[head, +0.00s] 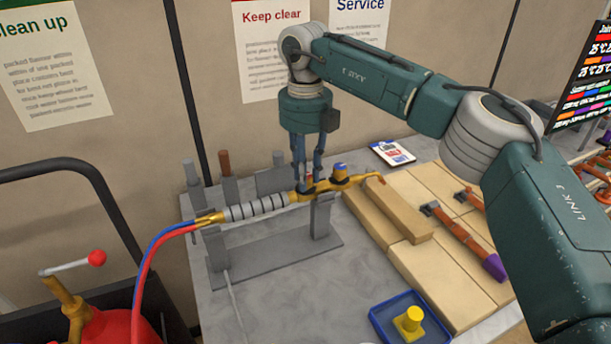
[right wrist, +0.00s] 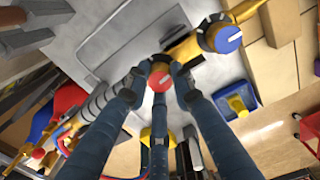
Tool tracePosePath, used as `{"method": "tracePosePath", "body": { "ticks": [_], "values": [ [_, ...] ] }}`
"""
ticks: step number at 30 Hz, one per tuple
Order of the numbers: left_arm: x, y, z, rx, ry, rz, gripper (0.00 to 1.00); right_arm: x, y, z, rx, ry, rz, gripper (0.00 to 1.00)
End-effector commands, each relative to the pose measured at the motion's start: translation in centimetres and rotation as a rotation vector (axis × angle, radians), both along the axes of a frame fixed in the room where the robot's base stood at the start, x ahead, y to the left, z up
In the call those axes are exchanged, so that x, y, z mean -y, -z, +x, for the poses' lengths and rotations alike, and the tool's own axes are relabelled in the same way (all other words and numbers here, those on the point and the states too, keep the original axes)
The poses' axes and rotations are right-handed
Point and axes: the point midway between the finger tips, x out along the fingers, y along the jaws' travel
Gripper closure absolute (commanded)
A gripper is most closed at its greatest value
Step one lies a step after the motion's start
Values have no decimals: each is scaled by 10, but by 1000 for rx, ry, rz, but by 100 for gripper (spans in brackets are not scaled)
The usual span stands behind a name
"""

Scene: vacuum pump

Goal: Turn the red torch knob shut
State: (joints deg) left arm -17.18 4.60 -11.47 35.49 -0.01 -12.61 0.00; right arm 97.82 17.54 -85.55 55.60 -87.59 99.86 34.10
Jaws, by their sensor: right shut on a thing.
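The brass torch (head: 323,186) lies across a grey stand (head: 276,258), with a ribbed grey handle (head: 258,207) and red and blue hoses at its left end. The red knob (right wrist: 160,81) sits on the torch body between my right gripper's fingers and is mostly hidden in the head view. My right gripper (head: 308,184) points down from above and is shut on the red knob; its fingers also show around it in the right wrist view (right wrist: 158,88). The blue knob (head: 341,170) stands free just to the right. My left gripper is not in view.
Wooden blocks (head: 405,218) lie to the right of the stand, near the torch tip. A blue tray (head: 379,328) with a yellow part (head: 409,321) is at the front. Upright tools (head: 225,165) stand behind. A red tank (head: 112,328) is at lower left.

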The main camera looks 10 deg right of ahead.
Motion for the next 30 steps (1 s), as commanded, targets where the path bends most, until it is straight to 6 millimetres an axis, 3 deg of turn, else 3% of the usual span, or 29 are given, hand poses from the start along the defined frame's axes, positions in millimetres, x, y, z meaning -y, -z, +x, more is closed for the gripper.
{"method": "tracePosePath", "body": {
  "ticks": [11, 26, 27, 29, 30],
  "values": [
    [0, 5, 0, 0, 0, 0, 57, 0, -2, 2, 9, 139, 3, 100],
    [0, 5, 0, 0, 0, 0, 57, 1, -3, 2, 9, 155, 1, 100],
    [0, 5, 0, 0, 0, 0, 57, 1, -3, 2, 9, 155, 1, 69],
    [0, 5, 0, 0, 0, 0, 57, 1, -3, 2, 8, 154, 1, 57],
    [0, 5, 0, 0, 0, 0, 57, 1, -2, 2, 7, 154, 1, 57]
  ]
}}
